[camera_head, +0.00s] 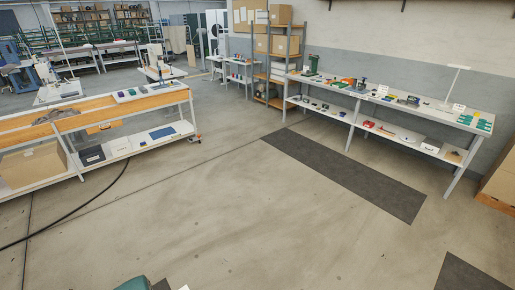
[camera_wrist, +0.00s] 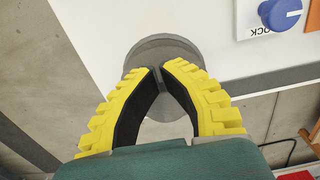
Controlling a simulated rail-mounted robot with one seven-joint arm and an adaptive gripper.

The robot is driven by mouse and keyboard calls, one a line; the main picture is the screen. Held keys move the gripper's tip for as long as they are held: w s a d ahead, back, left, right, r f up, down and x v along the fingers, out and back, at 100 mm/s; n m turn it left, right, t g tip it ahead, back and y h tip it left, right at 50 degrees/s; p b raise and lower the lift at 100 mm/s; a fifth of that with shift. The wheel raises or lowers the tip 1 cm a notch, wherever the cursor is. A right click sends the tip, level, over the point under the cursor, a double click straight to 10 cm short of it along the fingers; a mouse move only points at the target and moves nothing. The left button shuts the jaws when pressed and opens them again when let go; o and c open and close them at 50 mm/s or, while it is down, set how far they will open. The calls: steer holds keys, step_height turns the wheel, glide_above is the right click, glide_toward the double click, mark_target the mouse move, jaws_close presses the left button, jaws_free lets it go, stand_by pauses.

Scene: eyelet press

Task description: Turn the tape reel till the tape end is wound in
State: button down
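In the wrist view my gripper (camera_wrist: 159,70) has two yellow ribbed fingers with black inner pads. The fingertips are close together with a narrow gap, over a round grey disc (camera_wrist: 160,45) beside a white surface. The disc may be the tape reel; its lower part is hidden by the fingers. I cannot tell whether the fingers touch or grip something between them. No tape end can be made out. In the head view the items on the right workbench (camera_head: 425,110) are too small to pick out a reel.
A blue knob (camera_wrist: 281,13) on a white plate with lettering ending "OCK" is at upper right in the wrist view. A long bench (camera_head: 95,108) is at left. The floor between is clear.

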steer(key=shift+s+r+p, duration=0.15)
steer(key=shift+s+p, duration=0.05)
steer(key=shift+p, duration=0.3)
steer(key=shift+s+d, duration=0.1)
steer(key=shift+d, duration=0.05)
step_height(320, 180, up, 6)
steer(key=p, duration=0.5)
steer(key=shift+p, duration=0.3)
